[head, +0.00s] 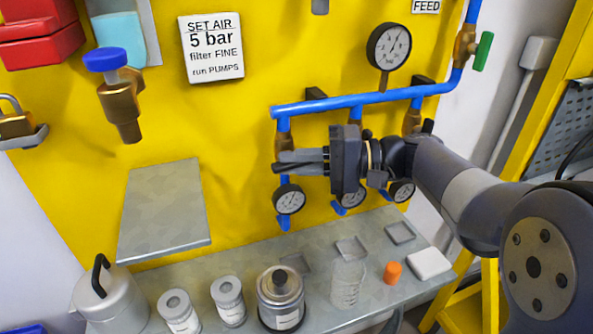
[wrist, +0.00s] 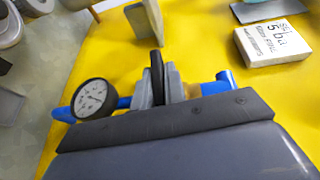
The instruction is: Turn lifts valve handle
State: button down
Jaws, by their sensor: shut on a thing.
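Three small brass valves hang on blue drop pipes below the blue air line (head: 365,99), each with a gauge beneath. My gripper (head: 290,162) is at the left valve (head: 281,143), its fingers pointing left across the pipe. In the wrist view, my gripper (wrist: 158,88) is shut on a black valve handle (wrist: 156,66), which stands upright between the grey fingers. The right valve (head: 411,121) has a black handle (head: 428,126). My gripper mostly hides the middle valve. No label naming a valve as lifts is readable.
The left gauge (head: 289,199) hangs close below my gripper; a larger gauge (head: 389,46) is above. A green-handled valve (head: 482,51) is at upper right. The grey bench (head: 245,252) below holds jars and a kettle. A grey shelf (head: 165,207) juts out at left.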

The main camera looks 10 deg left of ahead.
jog(key=shift+y+b, duration=0.35)
jog(key=shift+y, duration=0.25)
jog(key=shift+f, duration=0.1)
jog(key=c, duration=1.5)
grip_release()
jog(key=shift+o, duration=0.2)
